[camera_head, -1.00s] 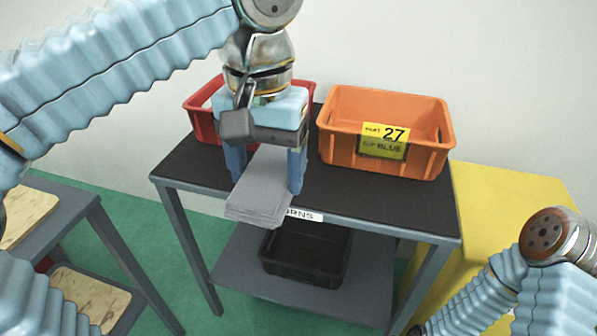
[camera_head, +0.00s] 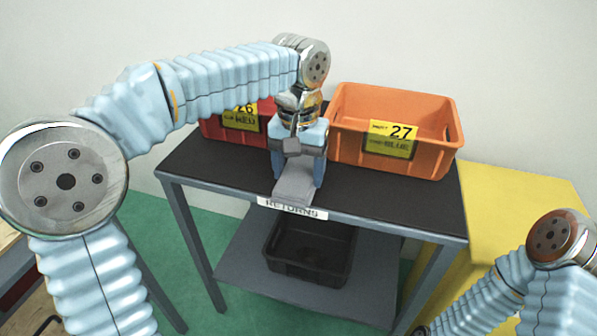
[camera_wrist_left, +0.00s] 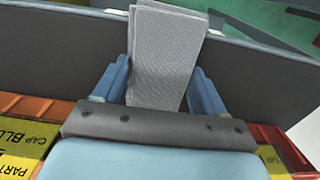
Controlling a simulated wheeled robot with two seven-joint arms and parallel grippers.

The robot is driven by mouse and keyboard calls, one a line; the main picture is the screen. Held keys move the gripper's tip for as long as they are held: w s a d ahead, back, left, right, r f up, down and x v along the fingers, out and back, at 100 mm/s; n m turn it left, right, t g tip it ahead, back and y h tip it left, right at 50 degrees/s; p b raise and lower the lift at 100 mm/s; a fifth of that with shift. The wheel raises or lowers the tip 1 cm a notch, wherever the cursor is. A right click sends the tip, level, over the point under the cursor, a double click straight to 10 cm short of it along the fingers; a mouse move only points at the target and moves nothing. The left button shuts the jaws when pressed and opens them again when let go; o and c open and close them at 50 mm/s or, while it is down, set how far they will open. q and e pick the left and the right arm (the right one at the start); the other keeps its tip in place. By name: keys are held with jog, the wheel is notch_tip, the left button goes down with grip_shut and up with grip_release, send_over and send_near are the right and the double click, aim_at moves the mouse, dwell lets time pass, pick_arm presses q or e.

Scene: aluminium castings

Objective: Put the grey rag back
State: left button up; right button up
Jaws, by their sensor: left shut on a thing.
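The grey rag (camera_head: 294,190) is a folded, flat piece of cloth. My left gripper (camera_head: 296,179) points down and is shut on the rag, with a blue finger on each side. They are over the front part of the dark tabletop (camera_head: 372,193), just behind the RETURNS label (camera_head: 292,208). I cannot tell whether the rag touches the top. In the left wrist view the rag (camera_wrist_left: 163,55) sticks out from between the fingers (camera_wrist_left: 158,85). My right arm shows at the lower right, but its gripper is out of view.
A red bin (camera_head: 236,130) marked 26 and an orange bin (camera_head: 432,160) marked 27 stand behind the gripper. A black tray (camera_head: 310,280) sits on the lower shelf (camera_head: 242,268). A yellow surface (camera_head: 520,197) lies to the right. The tabletop's front left and front right are clear.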

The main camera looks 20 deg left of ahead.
aim_at(298, 174)
pick_arm(q)
jog(key=shift+f, duration=0.25)
jog(key=shift+f, duration=0.2)
jog(key=o, duration=1)
jog(key=shift+r, duration=0.1)
notch_tip(298, 174, up, 12)
jog(key=p, duration=0.2)
jog(key=shift+r+p, duration=0.15)
jog(key=shift+p, duration=0.25)
